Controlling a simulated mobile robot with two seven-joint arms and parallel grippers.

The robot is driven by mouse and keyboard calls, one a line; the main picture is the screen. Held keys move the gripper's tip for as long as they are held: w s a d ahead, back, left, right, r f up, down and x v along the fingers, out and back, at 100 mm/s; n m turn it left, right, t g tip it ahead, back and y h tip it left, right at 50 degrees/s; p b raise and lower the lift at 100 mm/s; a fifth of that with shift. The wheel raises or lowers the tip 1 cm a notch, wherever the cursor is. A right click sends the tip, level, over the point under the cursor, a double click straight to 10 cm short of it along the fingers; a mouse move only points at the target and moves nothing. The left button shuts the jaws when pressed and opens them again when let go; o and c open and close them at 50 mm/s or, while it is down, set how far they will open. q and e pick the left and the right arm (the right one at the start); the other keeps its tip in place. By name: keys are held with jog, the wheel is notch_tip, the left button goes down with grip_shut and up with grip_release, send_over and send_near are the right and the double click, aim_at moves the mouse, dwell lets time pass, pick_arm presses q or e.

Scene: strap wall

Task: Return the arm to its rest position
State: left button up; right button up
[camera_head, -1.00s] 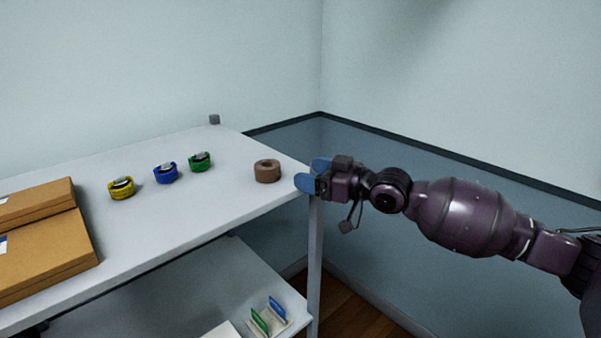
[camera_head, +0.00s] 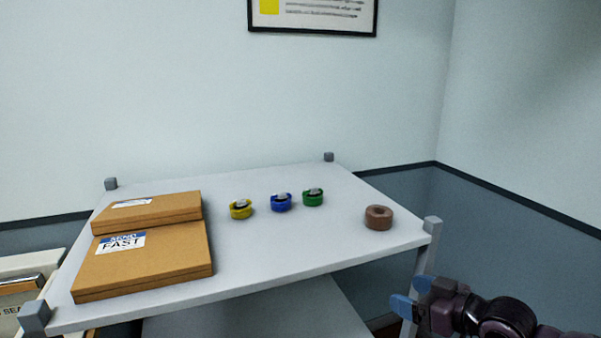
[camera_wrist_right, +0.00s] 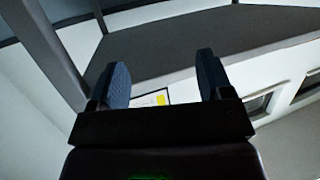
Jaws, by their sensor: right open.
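My right gripper (camera_head: 412,296) is at the lower right of the head view, in front of and below the shelf's right corner. Its two blue fingers are apart with nothing between them. In the right wrist view the same gripper (camera_wrist_right: 163,84) shows both fingers spread and empty, with the shelf frame beyond. The forearm behind it runs out of the head view at the lower right. My left gripper does not show.
A grey shelf top (camera_head: 300,245) holds two cardboard boxes (camera_head: 150,258), yellow (camera_head: 241,210), blue (camera_head: 281,203) and green (camera_head: 313,198) strap rolls, and a brown roll (camera_head: 379,218). A corner post (camera_head: 428,250) stands close to my right gripper. A framed poster (camera_head: 312,15) hangs behind.

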jog(key=s+a+f+m+g+h, duration=0.15)
jog(key=s+f+h, duration=0.25)
jog(key=s+f, duration=0.65)
jog(key=s+d+f+m+g+h, duration=0.3)
jog(key=s+d, duration=0.1)
jog(key=s, duration=0.6)
jog(key=s+d+f+m+g+h, duration=0.3)
jog(key=s+g, duration=0.1)
jog(key=s, duration=0.6)
jog(key=w+f+t, duration=0.8)
jog(key=f, duration=0.1)
jog(key=shift+f+n+t, duration=0.35)
jog(key=shift+f+n, duration=0.05)
jog(key=shift+n, duration=0.05)
